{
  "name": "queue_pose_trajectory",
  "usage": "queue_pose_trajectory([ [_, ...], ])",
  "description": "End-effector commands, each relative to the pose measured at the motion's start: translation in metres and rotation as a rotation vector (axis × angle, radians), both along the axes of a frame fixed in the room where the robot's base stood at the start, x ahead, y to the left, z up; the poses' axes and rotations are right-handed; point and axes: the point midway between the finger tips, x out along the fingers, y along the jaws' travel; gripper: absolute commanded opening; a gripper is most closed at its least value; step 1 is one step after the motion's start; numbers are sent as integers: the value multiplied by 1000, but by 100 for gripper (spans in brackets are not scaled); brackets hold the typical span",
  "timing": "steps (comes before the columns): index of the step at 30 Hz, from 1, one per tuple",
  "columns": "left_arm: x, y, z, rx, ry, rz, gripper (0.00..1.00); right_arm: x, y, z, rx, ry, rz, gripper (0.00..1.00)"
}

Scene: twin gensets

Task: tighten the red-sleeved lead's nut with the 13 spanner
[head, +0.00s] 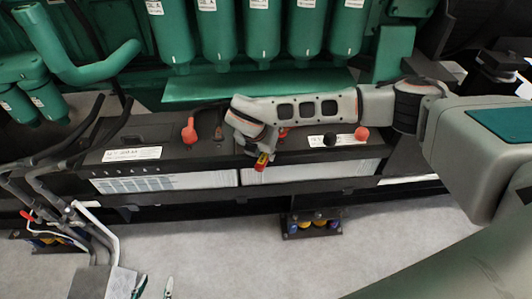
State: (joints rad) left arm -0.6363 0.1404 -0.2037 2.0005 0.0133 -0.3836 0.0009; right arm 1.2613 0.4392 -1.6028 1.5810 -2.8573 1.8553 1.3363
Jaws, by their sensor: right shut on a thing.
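My right arm reaches in from the right across the batteries. Its gripper (262,152) points down at the front edge of the battery tops and is shut on a small red-and-yellow piece (262,162). That piece looks like part of a spanner, but its size mark and jaw cannot be made out. A red sleeve (189,130) stands on the left battery. Another bit of red (283,132) shows just behind my right gripper, partly hidden by it. No nut can be made out.
A red cap (361,133) and a black cap (329,139) stand on the right battery. Green cylinders (262,30) hang above, behind the arm. Hoses and pipes (60,195) crowd the left. A small rack of coloured parts (312,224) sits below.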

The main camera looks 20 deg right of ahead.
Motion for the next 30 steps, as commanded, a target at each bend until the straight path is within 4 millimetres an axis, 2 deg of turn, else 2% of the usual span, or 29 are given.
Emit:
queue_pose_trajectory([
  [10, -2, 0, -8, 0, 7, 0, 40, 16, 16, 0, 2, -3, -135, 0],
  [22, -3, 0, -10, 1, 9, 0, 40, 19, 17, 1, 1, -5, -162, 0],
  [30, -7, 0, -21, 1, 20, -1, 40, 33, 28, 0, 1, -5, -287, 0],
])
